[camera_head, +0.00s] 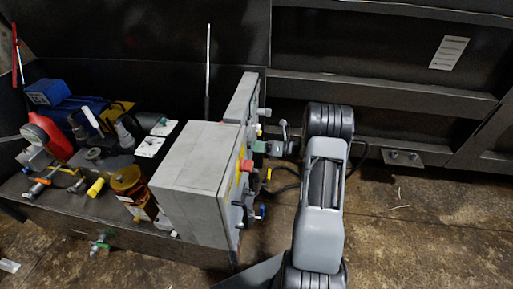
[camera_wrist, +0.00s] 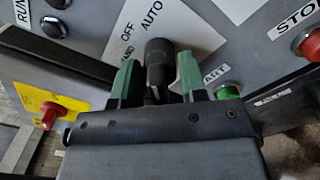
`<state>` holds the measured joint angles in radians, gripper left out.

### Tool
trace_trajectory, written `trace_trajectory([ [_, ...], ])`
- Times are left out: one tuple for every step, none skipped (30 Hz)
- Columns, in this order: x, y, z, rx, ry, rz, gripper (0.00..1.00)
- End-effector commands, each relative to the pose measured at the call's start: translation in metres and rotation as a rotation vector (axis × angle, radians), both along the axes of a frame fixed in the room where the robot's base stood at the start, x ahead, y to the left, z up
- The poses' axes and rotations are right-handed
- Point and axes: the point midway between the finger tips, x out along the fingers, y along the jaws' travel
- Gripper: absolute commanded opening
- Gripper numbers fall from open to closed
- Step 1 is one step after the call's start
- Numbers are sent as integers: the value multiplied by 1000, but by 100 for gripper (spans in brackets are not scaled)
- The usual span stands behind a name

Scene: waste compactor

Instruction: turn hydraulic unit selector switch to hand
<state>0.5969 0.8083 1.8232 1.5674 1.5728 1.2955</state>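In the wrist view a black selector switch (camera_wrist: 158,62) stands out from a grey panel, with a white label plate (camera_wrist: 190,25) behind it. The plate reads AUTO and OFF, and a partly covered word ends in AND. My gripper (camera_wrist: 158,82) has its two green fingers on either side of the switch knob, with narrow gaps showing beside it. The fingers look open around it, not clamped. Which word the knob points to is hard to tell. In the head view my gripper (camera_head: 262,147) is at the front of the grey control boxes; the switch is hidden there.
A green START button (camera_wrist: 228,92) is close by the right finger. A red STOP button (camera_wrist: 311,45) is at the right edge. A red knob on a yellow plate (camera_wrist: 50,115) is at left. A cluttered bench (camera_head: 130,232) stands left of the grey box (camera_head: 195,180).

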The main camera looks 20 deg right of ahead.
Motion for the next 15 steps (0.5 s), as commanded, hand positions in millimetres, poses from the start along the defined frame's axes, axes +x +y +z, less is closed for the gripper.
trace_trajectory([
  [1,3,0,0,0,1,39],
  [2,4,0,0,0,1,39],
  [3,5,0,-1,0,1,39],
  [3,5,0,-1,0,1,39],
  [3,6,0,0,0,0,39],
  [4,6,0,0,0,0,39],
  [4,6,0,0,0,0,39],
  [4,6,0,0,0,0,39],
  [4,6,0,0,0,0,39],
  [4,6,0,0,0,0,39],
  [4,6,0,0,0,0,39],
  [4,6,0,0,0,0,39],
  [4,6,0,0,0,0,38],
  [4,6,0,0,0,0,36],
  [4,6,0,0,0,0,32],
])
